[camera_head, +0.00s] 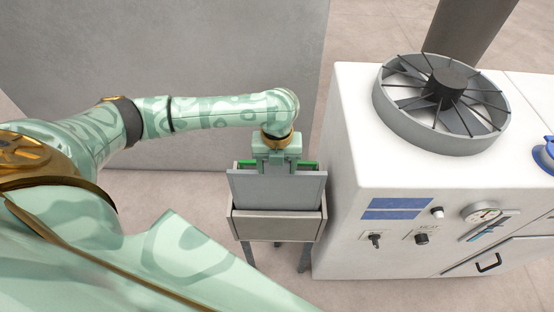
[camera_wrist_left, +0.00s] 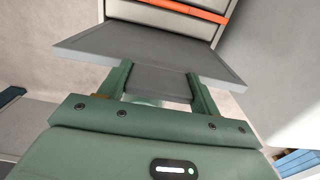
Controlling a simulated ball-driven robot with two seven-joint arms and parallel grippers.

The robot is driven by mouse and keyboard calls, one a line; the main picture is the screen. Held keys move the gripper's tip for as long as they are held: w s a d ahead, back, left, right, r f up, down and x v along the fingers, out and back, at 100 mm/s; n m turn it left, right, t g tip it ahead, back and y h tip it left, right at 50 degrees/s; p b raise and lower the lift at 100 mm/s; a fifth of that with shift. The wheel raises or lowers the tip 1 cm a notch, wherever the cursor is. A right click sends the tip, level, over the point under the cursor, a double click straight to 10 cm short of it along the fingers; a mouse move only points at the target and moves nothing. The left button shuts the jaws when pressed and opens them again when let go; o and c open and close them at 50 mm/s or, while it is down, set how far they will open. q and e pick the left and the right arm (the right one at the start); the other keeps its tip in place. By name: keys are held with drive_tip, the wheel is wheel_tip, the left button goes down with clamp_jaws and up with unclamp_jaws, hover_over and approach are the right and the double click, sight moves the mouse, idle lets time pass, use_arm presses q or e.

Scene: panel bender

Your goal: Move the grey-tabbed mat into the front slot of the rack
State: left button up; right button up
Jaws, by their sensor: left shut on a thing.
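My left gripper (camera_head: 277,167) points down over the rack (camera_head: 275,227), a small grey box on legs. It is shut on the grey-tabbed mat (camera_head: 277,192), a flat grey panel. In the left wrist view the mat (camera_wrist_left: 135,42) spreads out beyond the fingers (camera_wrist_left: 160,82), with its grey tab between them. In the head view the mat stands upright, with its lower edge behind the rack's front wall. I cannot tell how deep it sits. A green strip (camera_head: 247,164) shows behind the mat at both sides. My right gripper is not in view.
An orange strip (camera_wrist_left: 185,10) shows beyond the mat in the left wrist view. A white machine (camera_head: 345,190) with a round fan (camera_head: 442,100) stands close to the rack's right. A grey panel wall (camera_head: 200,50) stands behind. Floor is clear at the rack's left.

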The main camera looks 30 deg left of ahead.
sight(277, 193)
use_arm(q)
drive_tip(key=shift+f+b, duration=3.55)
drive_tip(key=shift+f, duration=3.7)
drive_tip(key=o, duration=1.4)
drive_tip(key=shift+o, duration=0.2)
drive_tip(key=shift+r, duration=0.1)
wheel_tip(277, 193, up, 16)
drive_tip(key=p, duration=0.5)
drive_tip(key=shift+r+p, duration=0.1)
drive_tip(key=shift+p, duration=0.2)
